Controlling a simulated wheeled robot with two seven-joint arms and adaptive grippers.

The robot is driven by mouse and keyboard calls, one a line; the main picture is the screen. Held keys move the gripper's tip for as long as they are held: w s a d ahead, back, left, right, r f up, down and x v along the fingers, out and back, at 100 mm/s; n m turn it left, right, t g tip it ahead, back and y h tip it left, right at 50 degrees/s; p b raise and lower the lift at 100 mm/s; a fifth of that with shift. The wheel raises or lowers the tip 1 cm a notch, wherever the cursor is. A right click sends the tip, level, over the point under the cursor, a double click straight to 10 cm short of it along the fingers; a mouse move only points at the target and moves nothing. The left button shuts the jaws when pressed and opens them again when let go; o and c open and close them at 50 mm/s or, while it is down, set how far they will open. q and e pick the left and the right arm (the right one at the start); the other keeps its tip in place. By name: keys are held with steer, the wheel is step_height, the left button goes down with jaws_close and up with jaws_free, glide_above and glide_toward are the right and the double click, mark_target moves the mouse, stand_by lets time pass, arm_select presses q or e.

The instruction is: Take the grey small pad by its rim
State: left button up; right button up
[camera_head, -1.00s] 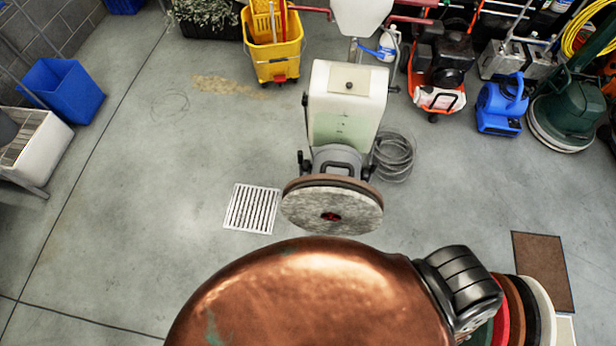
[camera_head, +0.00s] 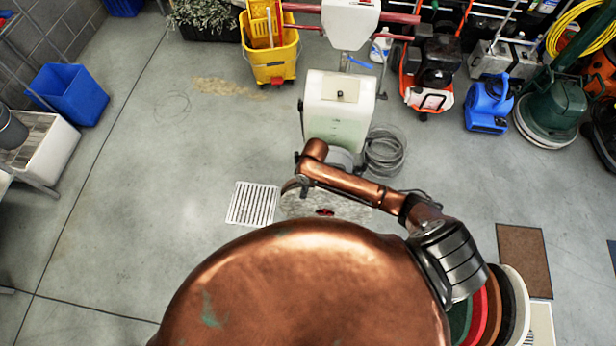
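A round grey pad (camera_head: 325,205) with a red centre faces me on the underside of a tipped-back floor machine (camera_head: 337,110). Its upper part is hidden behind my copper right arm, and its lower edge meets my copper body in the picture. I cannot tell whether this is the small grey pad. My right arm reaches across from the right in front of the machine. I cannot make out its gripper or fingers. My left arm and gripper do not show.
Green, red, brown, black and white pads (camera_head: 515,297) stand in a row at lower right, partly hidden by my arm. A floor grate (camera_head: 253,203), a coiled cable (camera_head: 384,152) and a brown mat (camera_head: 524,261) lie nearby. The left floor is mostly clear.

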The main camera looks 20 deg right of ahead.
steer(key=shift+w+d+r+n+g+h, duration=0.2)
steer(key=shift+w+d+r, duration=0.25)
steer(key=shift+w+d, duration=0.15)
steer(key=shift+w+d+r+n+g+h, duration=0.1)
steer(key=shift+w+d+r+n+h, duration=0.1)
steer(key=shift+w+d+r, duration=0.3)
steer(key=shift+w+d, duration=0.3)
steer(key=shift+w, duration=0.05)
steer(key=shift+f, duration=0.1)
steer(key=f, duration=0.7)
steer(key=shift+s+a+f, duration=0.1)
steer(key=shift+s+f, duration=0.1)
steer(key=shift+s, duration=0.05)
jaws_close()
steer(key=shift+s+r, duration=0.1)
